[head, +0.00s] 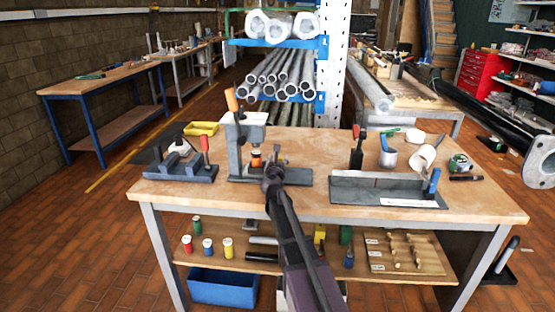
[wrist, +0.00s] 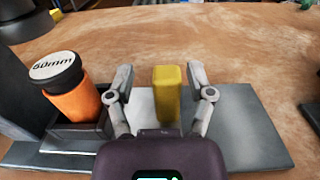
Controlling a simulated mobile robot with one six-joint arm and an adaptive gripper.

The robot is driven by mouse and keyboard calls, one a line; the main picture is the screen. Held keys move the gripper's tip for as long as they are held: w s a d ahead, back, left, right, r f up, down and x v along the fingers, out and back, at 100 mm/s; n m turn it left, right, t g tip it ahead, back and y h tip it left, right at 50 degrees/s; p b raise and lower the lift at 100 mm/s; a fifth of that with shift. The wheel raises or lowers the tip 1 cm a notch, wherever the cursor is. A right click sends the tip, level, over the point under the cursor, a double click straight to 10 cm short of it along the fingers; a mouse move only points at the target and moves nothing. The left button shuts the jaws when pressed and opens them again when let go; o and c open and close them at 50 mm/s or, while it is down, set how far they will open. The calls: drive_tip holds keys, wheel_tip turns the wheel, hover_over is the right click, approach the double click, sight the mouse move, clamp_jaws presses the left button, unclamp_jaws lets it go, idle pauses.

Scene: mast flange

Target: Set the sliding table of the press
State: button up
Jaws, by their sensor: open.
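The press (head: 236,150) stands on the workbench, with a grey column, a pale head and an orange lever. Its grey base plate (wrist: 255,125) spans the wrist view. An orange cylinder (wrist: 75,108) with a black cap marked "50mm" sits slightly tilted in a dark holder (wrist: 75,138) at the left; it also shows under the press head (head: 256,158). An upright yellow block (wrist: 168,95) stands over a pale patch on the plate. My gripper (wrist: 160,77) is open, one finger on each side of the yellow block, with visible gaps. My gripper (head: 274,176) hides that block in the head view.
A clamp fixture (head: 180,167) stands left of the press, and a grey fixture (head: 385,188) with a blue handle stands right. The bench top (head: 300,150) is bare behind my gripper. A lower shelf (head: 300,258) holds several small parts.

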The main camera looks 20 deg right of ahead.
drive_tip(key=v, duration=1.1)
drive_tip(key=shift+s+a, duration=0.25)
